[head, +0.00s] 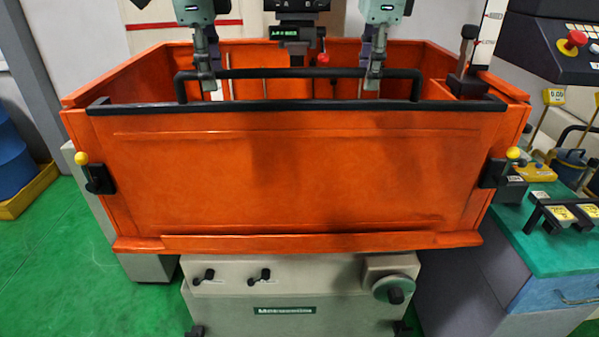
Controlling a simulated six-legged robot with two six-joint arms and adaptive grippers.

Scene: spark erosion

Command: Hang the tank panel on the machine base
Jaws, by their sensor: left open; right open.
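The orange tank panel (300,170) stands upright across the front of the orange tank, its lower edge just above the grey machine base (285,283). A black rim runs along its top, with a raised black handle bar (290,73) above. Black latches with yellow knobs sit at its left side (98,178) and right side (492,172). My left gripper (207,84) is open at the left end of the bar. My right gripper (374,78) is open at the bar's right part. Whether their fingers touch the bar is unclear.
A machine head (292,30) hangs over the tank between my arms. A control panel (555,45) with a red button is at the upper right. A green-topped bench (550,255) with tools stands at the right. Blue drums (12,160) stand at the left; the green floor there is clear.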

